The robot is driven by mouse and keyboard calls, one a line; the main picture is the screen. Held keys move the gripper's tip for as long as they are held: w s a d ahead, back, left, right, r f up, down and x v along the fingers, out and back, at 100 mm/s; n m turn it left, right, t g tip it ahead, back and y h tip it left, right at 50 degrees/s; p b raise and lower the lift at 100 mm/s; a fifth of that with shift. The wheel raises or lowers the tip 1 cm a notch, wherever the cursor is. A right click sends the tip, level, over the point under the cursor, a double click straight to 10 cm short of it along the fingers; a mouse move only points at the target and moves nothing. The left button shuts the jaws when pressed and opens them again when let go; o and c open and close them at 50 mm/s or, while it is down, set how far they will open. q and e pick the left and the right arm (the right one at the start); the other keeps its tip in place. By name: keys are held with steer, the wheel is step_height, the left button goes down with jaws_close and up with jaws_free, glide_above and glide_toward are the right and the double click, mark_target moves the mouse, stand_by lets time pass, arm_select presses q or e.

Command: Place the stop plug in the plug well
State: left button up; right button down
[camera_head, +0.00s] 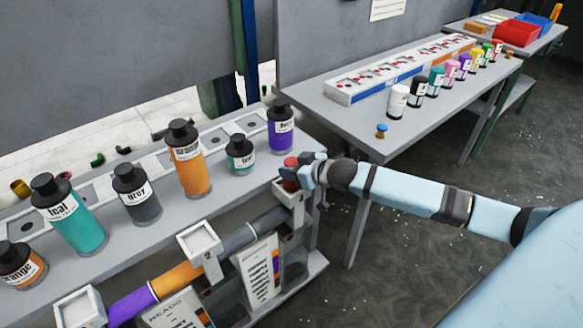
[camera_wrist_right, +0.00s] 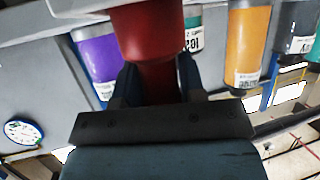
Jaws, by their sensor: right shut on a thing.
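The stop plug, a red round piece with a wider end (camera_wrist_right: 150,35), is gripped between the dark fingers of my right gripper (camera_wrist_right: 155,85) in the right wrist view. In the head view the red plug (camera_head: 290,162) shows just left of my right gripper (camera_head: 300,174), at the right end of the near bench. A pale square holder (camera_head: 292,197), apparently the plug well, is directly below the plug at the end of the tube. The gripper hides part of both, so I cannot tell whether the plug is inside it. My left gripper is not in view.
Orange, teal, grey and purple bottles stand on the near bench (camera_head: 232,190); the purple bottle (camera_head: 281,128) is close to my right gripper. Similar pale holders (camera_head: 199,241) line the coloured tube. A second table (camera_head: 350,122) behind carries a white rack and several small bottles.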

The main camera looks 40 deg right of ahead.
steer(key=c, duration=0.7)
jaws_free()
steer(key=shift+r, duration=0.15)
steer(key=v, duration=1.2)
steer(key=s+a+f, duration=0.5)
steer(key=a+f, duration=0.2)
steer(key=s+a+f+g+h, duration=0.1)
steer(key=s+a+f, duration=0.5)
steer(key=a+f, duration=0.1)
steer(key=s+a+f+m+g, duration=0.1)
steer(key=s+a+f, duration=0.4)
steer(key=a+f, duration=0.2)
steer(key=shift+s+a+f, duration=0.1)
steer(key=shift+s+f, duration=0.1)
steer(key=shift+f, duration=0.25)
steer(key=shift+r, duration=0.1)
